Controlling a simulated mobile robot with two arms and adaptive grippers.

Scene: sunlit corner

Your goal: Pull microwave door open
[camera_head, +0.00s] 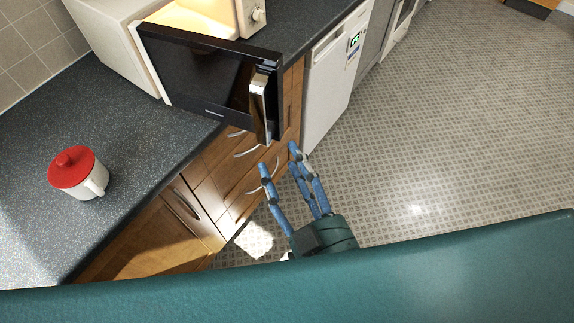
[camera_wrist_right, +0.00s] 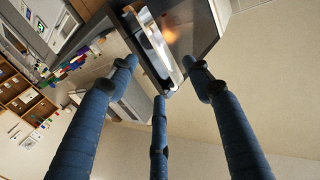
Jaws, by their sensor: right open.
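The white microwave (camera_head: 112,45) stands on the dark counter with its lit inside showing. Its black door (camera_head: 200,80) is swung open, with a gap to the body. The silver upright handle (camera_head: 259,108) is on the door's right end; it also shows in the right wrist view (camera_wrist_right: 154,45). My right gripper (camera_head: 280,160) is open and empty, just in front of and below the handle in the head view. In the right wrist view, its blue fingers (camera_wrist_right: 161,78) are spread, with the handle beyond their tips. My left gripper is not in view.
A white mug with a red lid (camera_head: 78,173) stands on the dark counter (camera_head: 110,240) at left. Wooden drawers (camera_head: 232,168) with metal handles lie below the door. A white dishwasher (camera_head: 333,75) stands to the right. The tiled floor (camera_head: 450,120) is clear.

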